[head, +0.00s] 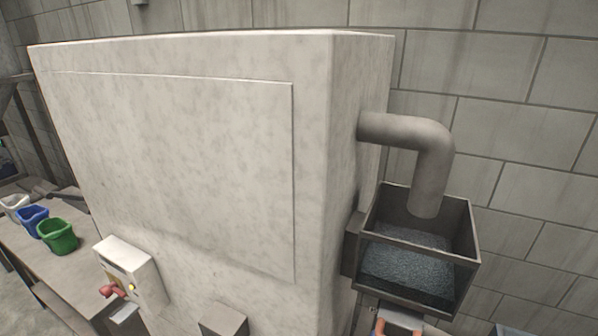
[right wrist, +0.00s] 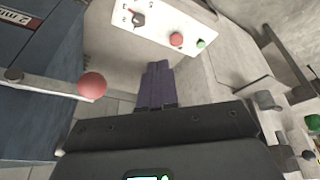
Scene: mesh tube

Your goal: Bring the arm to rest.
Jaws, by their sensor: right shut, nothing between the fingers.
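My right gripper (right wrist: 158,68) shows in the right wrist view, its two purple fingers shut together with nothing between them. The fingertips point towards a white control panel (right wrist: 155,22) with a dark knob (right wrist: 139,19), a red button (right wrist: 176,39) and a green button (right wrist: 201,43). The fingers look apart from the panel. Neither gripper shows in the head view.
A red ball on a lever (right wrist: 92,86) stands left of my right gripper, by a dark blue cabinet (right wrist: 40,60). In the head view, a large pale machine (head: 190,130) has a pipe (head: 432,165) over a bin (head: 466,235) of grey granules. Small buckets (head: 58,236) stand at left.

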